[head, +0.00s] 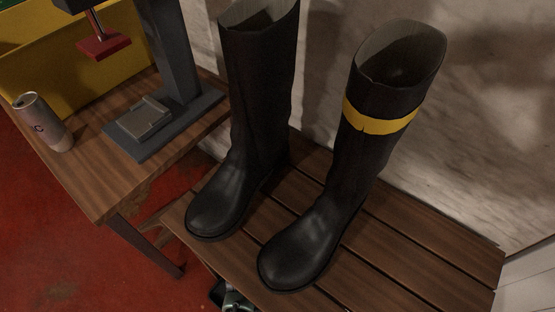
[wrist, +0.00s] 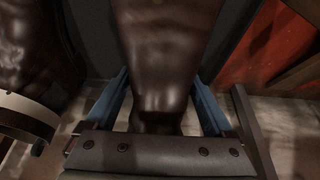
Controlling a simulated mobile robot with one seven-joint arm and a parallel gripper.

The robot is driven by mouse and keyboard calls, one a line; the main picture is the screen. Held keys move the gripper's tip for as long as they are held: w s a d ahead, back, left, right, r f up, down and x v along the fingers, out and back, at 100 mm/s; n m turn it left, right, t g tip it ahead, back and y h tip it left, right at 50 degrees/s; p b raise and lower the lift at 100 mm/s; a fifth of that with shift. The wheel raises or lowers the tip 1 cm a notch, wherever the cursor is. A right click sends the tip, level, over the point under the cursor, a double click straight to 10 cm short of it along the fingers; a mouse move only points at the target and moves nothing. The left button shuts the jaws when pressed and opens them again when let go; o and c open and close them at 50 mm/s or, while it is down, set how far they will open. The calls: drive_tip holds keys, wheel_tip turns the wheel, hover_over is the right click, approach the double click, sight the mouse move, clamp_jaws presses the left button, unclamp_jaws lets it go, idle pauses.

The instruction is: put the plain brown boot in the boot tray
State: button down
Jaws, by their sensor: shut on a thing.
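In the wrist view, my gripper (wrist: 159,82) has its two blue fingers on either side of a plain, glossy brown boot (wrist: 165,45). It is shut on this boot, whose upper and lower ends run out of clear sight. Another brown boot (wrist: 35,50), with a cream band (wrist: 28,115), is at the left, apart from my fingers. A dark grey surface (wrist: 238,45) shows behind the held boot; I cannot tell whether it is the boot tray. The held boot is not visible in the head view.
In the head view, a plain black boot (head: 255,90) and a yellow-banded black boot (head: 345,170) stand upright on a slatted bench (head: 400,240). A wooden table (head: 95,180) at left bears a can (head: 43,122) and a grey stand (head: 172,50). Red floor (head: 40,250) lies below.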

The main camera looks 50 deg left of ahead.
drive_tip(key=shift+w+a+f+b, duration=0.1)
drive_tip(key=shift+w+a+b, duration=0.05)
drive_tip(key=shift+w, duration=0.35)
drive_tip(key=shift+w+a+b, duration=0.15)
drive_tip(key=shift+w, duration=0.35)
drive_tip(key=shift+s+d+f+b, duration=0.1)
drive_tip(key=shift+s+f+b, duration=0.1)
drive_tip(key=shift+f+b, duration=0.75)
wheel_tip(320, 180, down, 4)
drive_tip(key=b, duration=0.3)
drive_tip(key=shift+f, duration=0.2)
drive_tip(key=shift+w+f+b, duration=0.2)
drive_tip(key=shift+f+b, duration=0.1)
drive_tip(key=shift+b, duration=0.45)
drive_tip(key=shift+r, duration=0.1)
